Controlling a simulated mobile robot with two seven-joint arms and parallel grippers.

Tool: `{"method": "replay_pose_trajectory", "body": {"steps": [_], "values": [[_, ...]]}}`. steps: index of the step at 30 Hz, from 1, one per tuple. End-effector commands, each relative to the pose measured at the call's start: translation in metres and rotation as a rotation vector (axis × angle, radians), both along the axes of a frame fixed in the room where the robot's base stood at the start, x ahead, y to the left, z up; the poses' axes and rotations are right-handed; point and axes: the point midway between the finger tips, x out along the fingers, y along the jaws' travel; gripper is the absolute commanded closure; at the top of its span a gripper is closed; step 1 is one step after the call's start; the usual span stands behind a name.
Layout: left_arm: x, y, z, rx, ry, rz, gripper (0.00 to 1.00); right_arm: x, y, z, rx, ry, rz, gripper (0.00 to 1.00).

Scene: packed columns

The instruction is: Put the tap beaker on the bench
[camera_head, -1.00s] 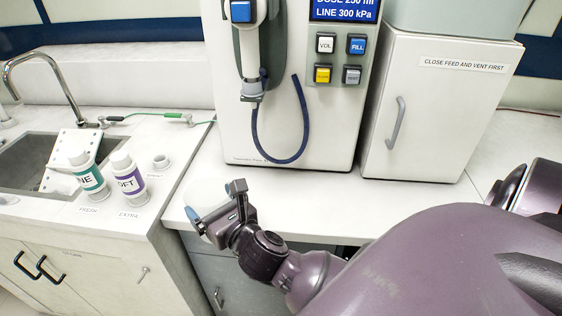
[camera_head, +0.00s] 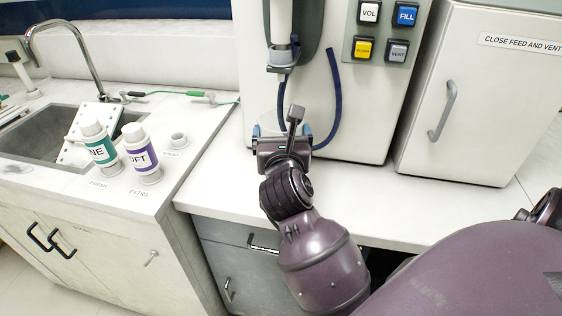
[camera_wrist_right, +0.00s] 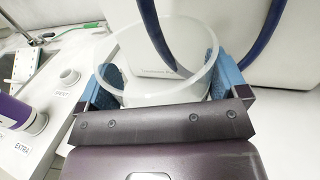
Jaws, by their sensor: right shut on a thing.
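My right gripper (camera_head: 282,131) is shut on a clear, round, open-topped beaker (camera_wrist_right: 165,90), which sits between the two blue finger pads in the right wrist view. In the head view the beaker is mostly hidden behind my gripper and wrist. The gripper is over the white bench (camera_head: 400,210), in front of the dispensing machine. I cannot tell whether the beaker's base touches the bench. My left gripper is not in view.
The dispensing machine (camera_head: 360,110) has a dark blue hose (camera_head: 337,90) hanging close to my gripper. A white cabinet (camera_head: 470,120) stands to the right. Two labelled bottles (camera_head: 140,155) and a small white cup (camera_head: 178,141) stand left by the sink (camera_head: 35,135). Bench front right is clear.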

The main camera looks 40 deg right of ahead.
Motion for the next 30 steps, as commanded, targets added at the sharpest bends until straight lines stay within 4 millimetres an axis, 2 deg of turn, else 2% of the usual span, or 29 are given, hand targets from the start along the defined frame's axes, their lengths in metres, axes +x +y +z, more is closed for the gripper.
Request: {"method": "replay_pose_trajectory", "body": {"steps": [1, 5, 14, 19, 28, 29, 30], "values": [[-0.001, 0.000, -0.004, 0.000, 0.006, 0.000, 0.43, 0.000, 0.000, -0.008, -0.001, 0.004, 0.001, 0.31], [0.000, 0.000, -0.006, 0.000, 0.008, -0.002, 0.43, 0.000, 0.000, -0.015, 0.000, 0.002, 0.000, 0.31], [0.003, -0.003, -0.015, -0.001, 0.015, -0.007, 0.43, 0.000, 0.000, -0.058, -0.001, 0.006, 0.001, 0.31], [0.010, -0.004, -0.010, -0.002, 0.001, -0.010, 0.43, 0.000, 0.000, -0.056, -0.001, -0.002, 0.002, 0.31], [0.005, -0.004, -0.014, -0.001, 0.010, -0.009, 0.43, 0.000, 0.000, -0.061, -0.001, -0.001, 0.002, 0.31], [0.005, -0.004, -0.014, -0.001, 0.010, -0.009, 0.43, 0.000, 0.000, -0.061, 0.000, -0.001, 0.002, 0.07], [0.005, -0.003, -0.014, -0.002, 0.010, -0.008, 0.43, 0.000, 0.000, -0.060, 0.000, -0.001, 0.002, 0.00]]}}
